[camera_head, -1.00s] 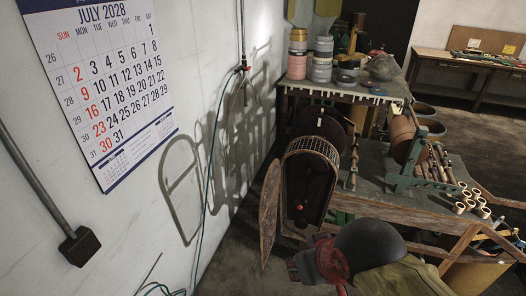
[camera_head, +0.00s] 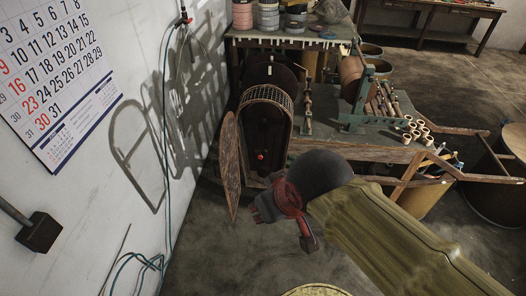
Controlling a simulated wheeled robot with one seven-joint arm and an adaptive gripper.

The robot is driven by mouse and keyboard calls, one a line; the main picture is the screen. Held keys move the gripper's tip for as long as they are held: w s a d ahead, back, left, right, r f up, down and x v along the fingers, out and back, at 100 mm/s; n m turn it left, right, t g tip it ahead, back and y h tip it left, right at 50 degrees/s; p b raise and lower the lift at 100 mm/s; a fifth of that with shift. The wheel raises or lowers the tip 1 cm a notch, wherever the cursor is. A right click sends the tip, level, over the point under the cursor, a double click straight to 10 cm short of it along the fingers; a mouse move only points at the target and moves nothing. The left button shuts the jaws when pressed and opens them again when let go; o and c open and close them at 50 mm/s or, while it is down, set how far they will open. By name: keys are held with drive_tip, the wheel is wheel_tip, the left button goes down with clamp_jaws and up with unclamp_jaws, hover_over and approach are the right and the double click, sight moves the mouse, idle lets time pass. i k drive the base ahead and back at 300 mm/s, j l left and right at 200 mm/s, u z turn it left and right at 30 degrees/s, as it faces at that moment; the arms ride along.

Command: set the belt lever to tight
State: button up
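The belt lever seems to be the small part with a red knob (camera_head: 261,155) inside the dark arched housing (camera_head: 267,97), whose hinged door (camera_head: 231,165) stands open to the left. I cannot read its setting or any marking. My arm reaches in from the lower right in an olive sleeve, with a dark round joint. My gripper (camera_head: 262,207) is at its end, in front of and below the housing, apart from the knob. Its fingers are dark and small in the view, and I cannot tell whether they are open or shut.
The winding bench (camera_head: 375,150) stands right of the housing with a large roll (camera_head: 351,72) and several small rolls (camera_head: 415,130). A wooden frame juts out at right beside a barrel (camera_head: 495,185). The wall with a calendar (camera_head: 55,75) bounds the left. Floor is open in front.

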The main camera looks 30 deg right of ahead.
sight(264, 152)
drive_tip(key=i+l+z, duration=0.1)
drive_tip(key=z, duration=0.3)
drive_tip(key=i+z, duration=0.35)
drive_tip(key=i+j+z, duration=0.1)
drive_tip(key=z, duration=0.3)
drive_tip(key=i+j, duration=0.05)
drive_tip(key=i, duration=0.05)
